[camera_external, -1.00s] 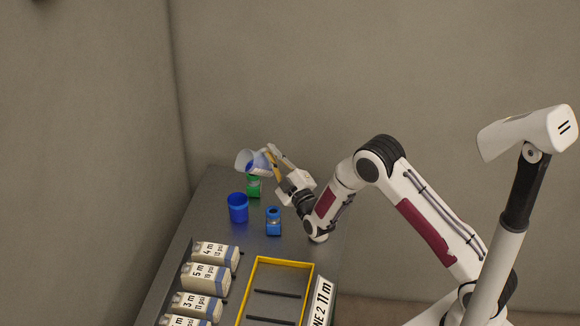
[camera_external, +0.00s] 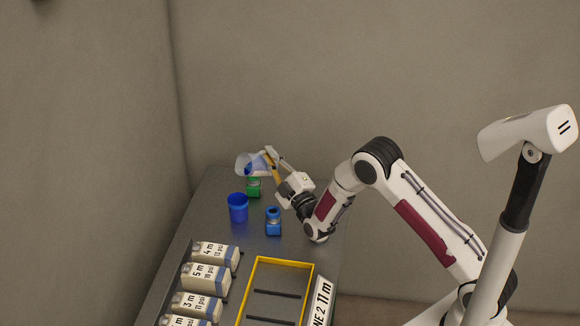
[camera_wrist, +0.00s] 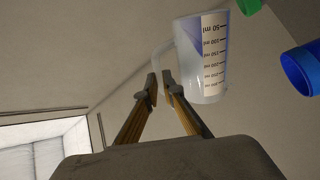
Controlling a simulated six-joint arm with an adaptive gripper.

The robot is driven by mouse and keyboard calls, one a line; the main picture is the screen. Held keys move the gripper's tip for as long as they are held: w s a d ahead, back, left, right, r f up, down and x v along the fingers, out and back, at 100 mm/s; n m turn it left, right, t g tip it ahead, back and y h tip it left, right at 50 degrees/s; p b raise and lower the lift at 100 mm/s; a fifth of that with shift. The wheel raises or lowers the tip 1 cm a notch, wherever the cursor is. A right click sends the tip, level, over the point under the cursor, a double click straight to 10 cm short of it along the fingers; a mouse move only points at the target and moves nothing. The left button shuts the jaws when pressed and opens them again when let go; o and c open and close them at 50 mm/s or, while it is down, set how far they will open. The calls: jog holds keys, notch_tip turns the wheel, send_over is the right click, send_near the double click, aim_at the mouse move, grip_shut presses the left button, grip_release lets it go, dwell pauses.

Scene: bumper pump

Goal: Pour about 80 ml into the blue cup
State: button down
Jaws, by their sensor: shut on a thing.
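A clear measuring jug (camera_external: 248,166) with blue contents is tilted in my gripper (camera_external: 270,162), its wide end toward the left. In the wrist view the jug (camera_wrist: 204,62) shows printed ml marks and a blue patch of contents. My gripper (camera_wrist: 160,92) is shut on its handle, though the exact contact is hard to see. The blue cup (camera_external: 238,210) stands upright on the table, below and a little left of the jug. In the wrist view a blue cup (camera_wrist: 304,70) is cut off at the right edge. I cannot see the liquid level in the cup.
A green container (camera_external: 253,188) stands just below the jug, and a smaller blue container (camera_external: 273,224) stands right of the blue cup. Several labelled cartons (camera_external: 206,277) lie at the table's left front. A yellow-rimmed tray (camera_external: 283,262) is at the front. Walls stand behind and left.

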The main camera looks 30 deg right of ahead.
aim_at(267, 167)
jog(key=shift+a+f+n+y, duration=0.4)
jog(key=shift+f+n, duration=0.15)
jog(key=shift+n, duration=0.35)
jog(key=shift+s+a+f+n+t, duration=0.1)
jog(key=shift+s+f+n+t, duration=0.2)
jog(key=shift+f+n, duration=0.15)
dwell(1.0)
jog(key=shift+s+a+f+n+y+b, duration=0.1)
jog(key=shift+s+a+n+y+b, duration=0.1)
jog(key=shift+s+n+y+b, duration=0.15)
dwell(0.4)
jog(key=shift+a+f+n+y, duration=0.15)
jog(key=shift+a+n+y, duration=0.3)
jog(key=shift+n, duration=0.25)
dwell(0.5)
jog(key=shift+d, duration=0.1)
jog(key=d+r+m+h, duration=0.1)
jog(key=m, duration=0.1)
jog(key=d+m+h, duration=0.1)
jog(key=d+r+m, duration=0.1)
jog(key=m, duration=0.1)
jog(key=shift+w+r+m+h, duration=0.3)
jog(key=shift+h, duration=0.1)
jog(key=shift+w+d+r+m+g+h, duration=0.1)
jog(key=shift+d+m+g+h, duration=0.15)
jog(key=shift+m, duration=0.5)
jog(key=shift+w+d+r+m+g+h, duration=0.15)
jog(key=shift+d+m+h, duration=0.1)
jog(key=shift+m, duration=0.5)
dwell(1.1)
